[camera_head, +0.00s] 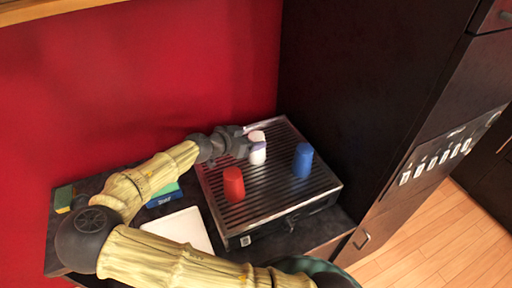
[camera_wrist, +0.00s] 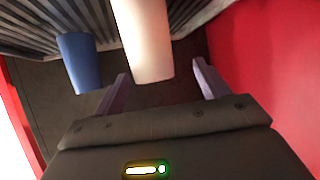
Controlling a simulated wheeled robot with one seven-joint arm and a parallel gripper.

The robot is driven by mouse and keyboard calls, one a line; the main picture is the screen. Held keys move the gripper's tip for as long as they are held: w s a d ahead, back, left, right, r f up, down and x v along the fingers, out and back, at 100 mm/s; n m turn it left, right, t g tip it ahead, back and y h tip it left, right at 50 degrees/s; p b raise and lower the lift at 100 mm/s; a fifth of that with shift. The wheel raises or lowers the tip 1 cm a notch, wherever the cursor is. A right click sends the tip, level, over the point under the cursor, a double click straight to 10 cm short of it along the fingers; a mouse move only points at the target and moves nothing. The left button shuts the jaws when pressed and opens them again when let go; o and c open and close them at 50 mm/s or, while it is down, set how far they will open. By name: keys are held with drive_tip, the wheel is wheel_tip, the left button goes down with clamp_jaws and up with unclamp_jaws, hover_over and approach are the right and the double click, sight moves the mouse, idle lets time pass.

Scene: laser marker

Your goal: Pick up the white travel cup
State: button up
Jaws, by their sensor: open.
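The white travel cup (camera_head: 258,158) stands upright on the ribbed metal bed toward its back. My gripper (camera_head: 252,141) reaches in from the left at the cup's upper part, and one finger crosses in front of it, hiding a band of its side. In the wrist view the cup (camera_wrist: 146,38) fills the upper middle, between the two spread fingers of my gripper (camera_wrist: 160,75). The jaws are open, with a visible gap on the right side of the cup. I cannot tell whether the left finger touches it.
A red cup (camera_head: 233,185) stands at the front left of the metal bed (camera_head: 275,190), and a blue cup (camera_head: 302,160) stands to the right. A white flat item (camera_head: 180,229) lies left of the bed. A red wall and a dark cabinet (camera_head: 365,75) rise behind.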

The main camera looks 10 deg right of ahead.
sight(259, 138)
drive_tip(key=p+x, duration=0.1)
drive_tip(key=x, duration=0.1)
drive_tip(key=p+x, duration=0.1)
drive_tip(key=x, duration=0.1)
drive_tip(key=shift+s+d+p, duration=0.3)
drive_tip(key=shift+d, duration=0.1)
drive_tip(key=shift+w+d+f, duration=0.25)
drive_tip(key=shift+w+f, duration=0.05)
drive_tip(key=shift+s, duration=0.1)
drive_tip(key=c, duration=1.1)
